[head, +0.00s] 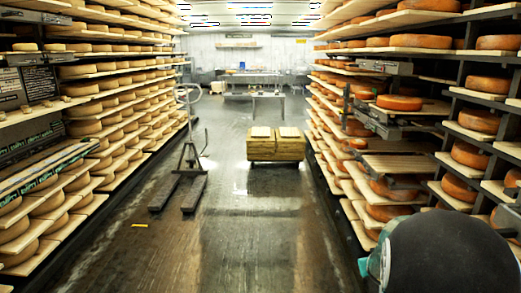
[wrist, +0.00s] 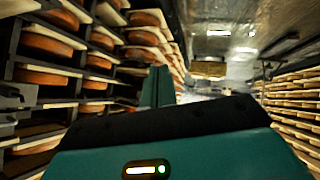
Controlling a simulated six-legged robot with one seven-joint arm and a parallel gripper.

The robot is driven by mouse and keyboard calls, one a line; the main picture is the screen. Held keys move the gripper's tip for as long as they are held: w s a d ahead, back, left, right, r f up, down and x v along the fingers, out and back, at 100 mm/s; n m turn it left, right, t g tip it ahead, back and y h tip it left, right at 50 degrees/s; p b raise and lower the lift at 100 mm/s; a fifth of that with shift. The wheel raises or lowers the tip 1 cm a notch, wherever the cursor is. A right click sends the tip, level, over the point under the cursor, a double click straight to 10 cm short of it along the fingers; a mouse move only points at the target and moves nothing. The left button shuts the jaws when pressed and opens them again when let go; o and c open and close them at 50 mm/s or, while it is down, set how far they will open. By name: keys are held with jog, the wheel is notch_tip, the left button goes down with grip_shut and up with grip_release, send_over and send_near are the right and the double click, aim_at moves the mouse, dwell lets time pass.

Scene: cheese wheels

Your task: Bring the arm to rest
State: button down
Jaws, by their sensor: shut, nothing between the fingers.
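In the wrist view my gripper (wrist: 158,88) shows as two narrow teal fingers close together, shut with nothing between them. They rise beyond the dark and teal wrist housing, which fills the lower part of that view and hides the finger bases. In the head view a dark rounded link of my arm (head: 440,255) with a teal edge shows at the lower right corner. The gripper itself does not show in the head view.
Shelves of orange cheese wheels (head: 402,103) line the right, close to my arm. Shelves of paler wheels (head: 85,127) line the left. A pallet jack (head: 187,150) and a stack of wooden boards (head: 275,148) stand on the wet aisle floor. The near aisle is clear.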

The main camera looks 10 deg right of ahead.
jog(key=s+a+r+y, duration=0.25)
jog(key=a+r, duration=0.45)
jog(key=a, duration=0.5)
jog(key=s+a+r+n+g+y, duration=0.1)
jog(key=s+a+r+y, duration=0.1)
jog(key=s+a, duration=0.8)
jog(key=s+a+r+n+g+y, duration=0.1)
jog(key=s+a+r, duration=0.3)
jog(key=s+a, duration=0.5)
jog(key=shift+s+a+r+n+g+y, duration=0.3)
jog(key=shift+s+a+r+y, duration=0.05)
jog(key=shift+s, duration=0.05)
jog(key=shift+d, duration=0.2)
